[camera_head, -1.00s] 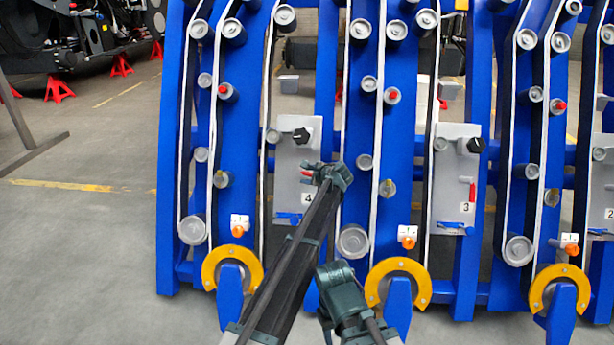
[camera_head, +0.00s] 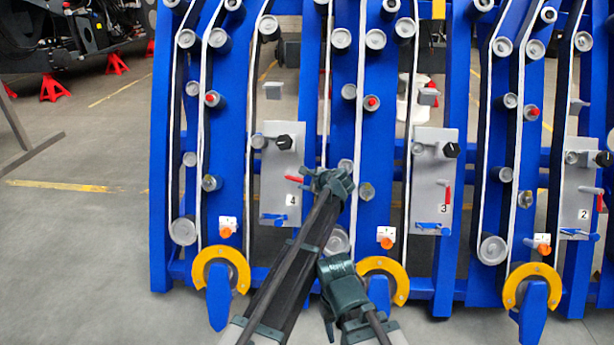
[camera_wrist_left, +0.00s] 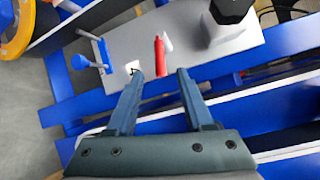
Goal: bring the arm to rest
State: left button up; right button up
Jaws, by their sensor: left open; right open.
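My left gripper (camera_head: 312,178) is in front of the grey panel marked 4 (camera_head: 270,207), seen small at the end of my left arm. In the left wrist view its two fingers (camera_wrist_left: 159,74) are apart, with nothing held between them. The red lever (camera_wrist_left: 159,56) of the panel shows just beyond and between the fingertips; in the head view this lever (camera_head: 293,179) lies left of the gripper. My right gripper (camera_head: 338,270) is lower, near the bottom middle, clear of the panels; its fingertips are hard to make out.
A blue frame (camera_head: 231,130) with rollers and white belts fills the middle and right. Panels 3 (camera_head: 432,190) and 2 (camera_head: 580,190) carry similar red levers. Yellow rings (camera_head: 220,254) stand low in front. Bare floor (camera_head: 75,250) is free on the left.

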pick_arm(q)
jog(key=shift+s+d+r, duration=0.2)
jog(key=shift+s, duration=0.15)
jog(key=s+a+f+n+g+h, duration=0.1)
jog(key=s+a+f+n+g, duration=0.15)
jog(key=s+a+n, duration=0.35)
jog(key=s+a+f+n+g, duration=0.1)
jog(key=s+a+f+g, duration=0.2)
jog(key=s, duration=0.5)
jog(key=s+a+f+n+g+h, duration=0.25)
jog(key=s+n, duration=0.35)
jog(key=s, duration=0.8)
jog(key=s+a+f+n+g+h, duration=0.1)
jog(key=s+f+n+g+h, duration=0.25)
jog(key=s, duration=1.05)
jog(key=s+d+m+y, duration=0.15)
jog(key=s+d, duration=0.25)
jog(key=d, duration=0.6)
notch_tip(320, 180, up, 34)
jog(key=p, duration=3.3)
jog(key=shift+s+d+m+t+p, duration=0.3)
jog(key=shift+s+d+t+p, duration=0.05)
jog(key=shift+s+d+t, duration=0.1)
